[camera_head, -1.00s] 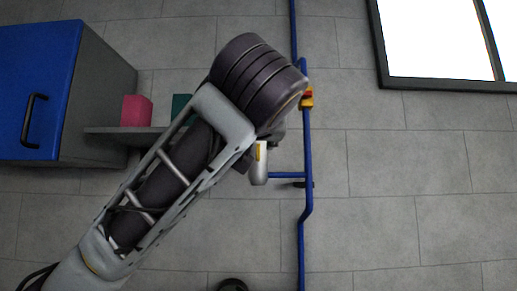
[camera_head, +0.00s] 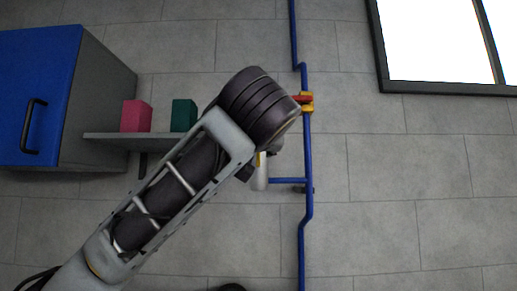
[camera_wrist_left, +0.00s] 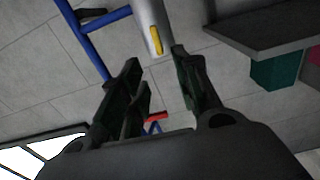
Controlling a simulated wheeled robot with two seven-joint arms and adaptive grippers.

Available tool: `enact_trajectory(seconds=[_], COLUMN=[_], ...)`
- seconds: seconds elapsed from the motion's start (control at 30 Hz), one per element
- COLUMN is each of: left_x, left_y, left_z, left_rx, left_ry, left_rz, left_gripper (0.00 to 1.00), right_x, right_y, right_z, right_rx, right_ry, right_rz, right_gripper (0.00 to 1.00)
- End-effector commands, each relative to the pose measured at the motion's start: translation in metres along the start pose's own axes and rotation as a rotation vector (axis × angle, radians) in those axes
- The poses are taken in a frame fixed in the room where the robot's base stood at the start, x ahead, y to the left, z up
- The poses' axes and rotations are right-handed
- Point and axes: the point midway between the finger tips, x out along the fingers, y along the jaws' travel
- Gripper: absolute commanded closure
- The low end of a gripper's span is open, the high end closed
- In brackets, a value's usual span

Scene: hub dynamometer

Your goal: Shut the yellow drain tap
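A silver cylinder (camera_head: 262,178) hangs on a branch of the blue pipe and carries a small yellow lever (camera_head: 258,160), apparently the drain tap. My forearm partly covers it in the head view. In the left wrist view the yellow lever (camera_wrist_left: 157,40) lies lengthwise along the cylinder (camera_wrist_left: 150,20). My left gripper (camera_wrist_left: 156,60) is open, with its dark fingers either side of the line to the lever. They look apart from it; the exact gap cannot be told. The head view hides this gripper behind my wrist. My right gripper is not in view.
A blue pipe (camera_head: 307,150) runs down the tiled wall. Higher on it sits a yellow valve with a red lever (camera_head: 302,98). A grey shelf (camera_head: 115,143) holds a pink block (camera_head: 137,116) and a green block (camera_head: 184,115). A blue cabinet (camera_head: 35,80) is left.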

Motion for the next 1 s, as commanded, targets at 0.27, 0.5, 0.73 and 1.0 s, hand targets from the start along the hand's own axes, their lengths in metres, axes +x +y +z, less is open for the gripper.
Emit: enact_trajectory(seconds=[0.27, 0.5, 0.73, 1.0], left_x=[0.035, 0.062, 0.085, 0.098], left_y=[-0.001, -0.001, -0.001, 0.0], left_z=[-0.002, -0.002, -0.002, -0.001], left_rx=[0.0, 0.0, 0.001, -0.001], left_ry=[-0.002, -0.001, -0.001, 0.0], left_rz=[-0.002, -0.002, -0.002, 0.0], left_gripper=[0.68, 0.68, 0.68, 0.68], right_x=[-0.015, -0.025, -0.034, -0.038], right_y=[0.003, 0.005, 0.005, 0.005], right_z=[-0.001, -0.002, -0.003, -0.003], right_rx=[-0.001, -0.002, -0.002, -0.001], right_ry=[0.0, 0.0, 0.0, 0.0], right_rz=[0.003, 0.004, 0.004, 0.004], right_gripper=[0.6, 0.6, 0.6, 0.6])
